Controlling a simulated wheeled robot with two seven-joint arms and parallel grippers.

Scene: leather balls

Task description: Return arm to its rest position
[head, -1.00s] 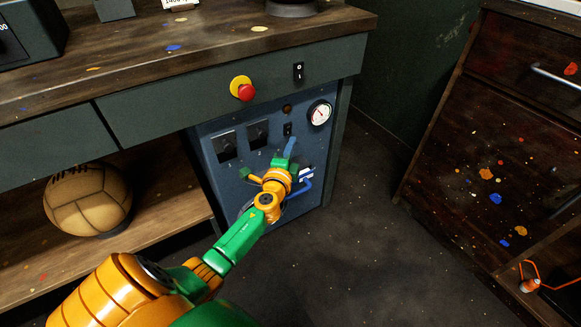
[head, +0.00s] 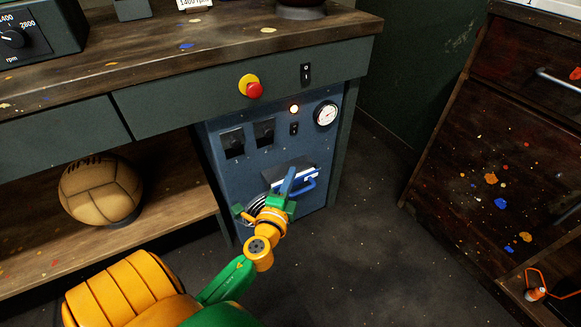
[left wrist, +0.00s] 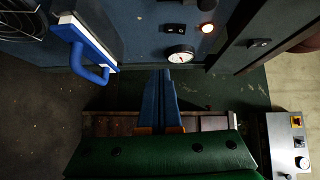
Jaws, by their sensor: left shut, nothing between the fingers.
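My left gripper (head: 289,177) is in front of the lower part of the blue panel (head: 222,172) under the bench, below the small black switch (head: 294,129). Its blue fingers are together and empty; they also show closed in the left wrist view (left wrist: 167,85). The arm comes in from the lower left, green and orange. The round lamp (head: 294,109) above the switch glows, and it glows in the left wrist view too (left wrist: 207,28). My right gripper is in neither view.
A blue handle (head: 311,183) is close beside the left gripper. A white gauge (head: 326,114) sits at the panel's upper right. A red button (head: 254,90) sticks out of the bench front. A leather ball (head: 101,190) lies on the lower shelf. Floor to the right is clear.

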